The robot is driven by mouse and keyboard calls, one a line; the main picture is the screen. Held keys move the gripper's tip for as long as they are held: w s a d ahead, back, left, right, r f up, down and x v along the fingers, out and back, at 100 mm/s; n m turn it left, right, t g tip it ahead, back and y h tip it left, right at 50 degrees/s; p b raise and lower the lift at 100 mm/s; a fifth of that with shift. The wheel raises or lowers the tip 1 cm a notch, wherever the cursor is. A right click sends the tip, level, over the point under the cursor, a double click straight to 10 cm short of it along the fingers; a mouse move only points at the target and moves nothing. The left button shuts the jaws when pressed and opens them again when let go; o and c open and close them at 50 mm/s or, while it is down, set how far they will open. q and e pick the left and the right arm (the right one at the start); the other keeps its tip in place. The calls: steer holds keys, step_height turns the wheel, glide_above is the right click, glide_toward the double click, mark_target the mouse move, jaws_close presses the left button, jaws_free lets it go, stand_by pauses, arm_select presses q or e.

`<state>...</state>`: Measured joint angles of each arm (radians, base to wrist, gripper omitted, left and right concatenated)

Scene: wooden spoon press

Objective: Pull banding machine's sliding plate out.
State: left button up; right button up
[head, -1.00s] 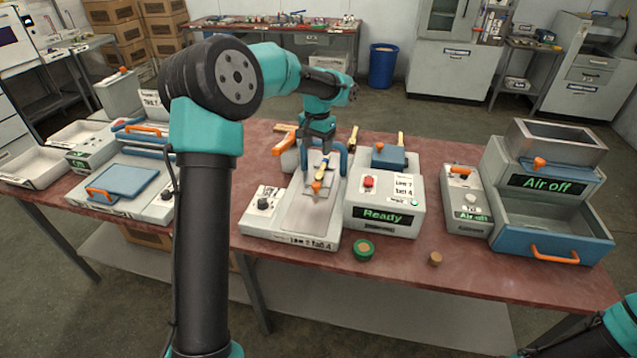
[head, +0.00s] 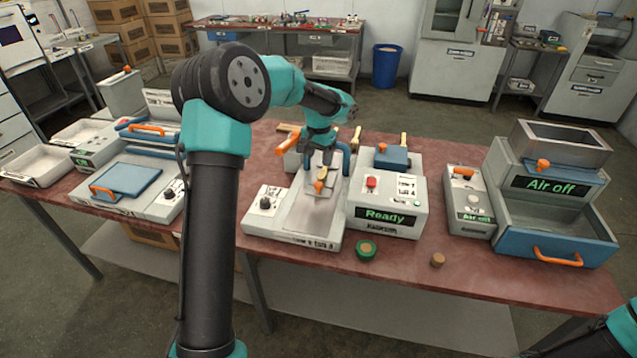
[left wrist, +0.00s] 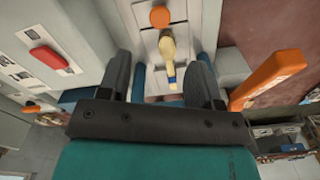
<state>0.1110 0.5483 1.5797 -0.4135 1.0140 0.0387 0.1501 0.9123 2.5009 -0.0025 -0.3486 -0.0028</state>
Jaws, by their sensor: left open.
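The banding machine (head: 262,221) stands at the table's middle, with a pale sliding plate (head: 308,212) on its sloped top. An orange knob (head: 319,186) sits on the plate; it also shows at the top of the left wrist view (left wrist: 160,16). A wooden spoon (left wrist: 168,50) lies just behind the knob. My left gripper (head: 317,160) is above the rear of the machine, behind the knob. In the left wrist view its two fingers (left wrist: 160,78) are apart, with nothing clearly held. My right gripper is out of frame.
A blue bracket (head: 346,160) stands at the machine's rear, close to my left gripper. A grey box reading "Ready" (head: 388,216) is just right. A green round piece (head: 366,250) and a small wooden cylinder (head: 438,260) lie near the front edge.

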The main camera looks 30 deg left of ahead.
mark_target(319, 184)
arm_select(q)
step_height(319, 184, down, 11)
stand_by(0.4)
steer(key=shift+c, duration=0.3)
jaws_close()
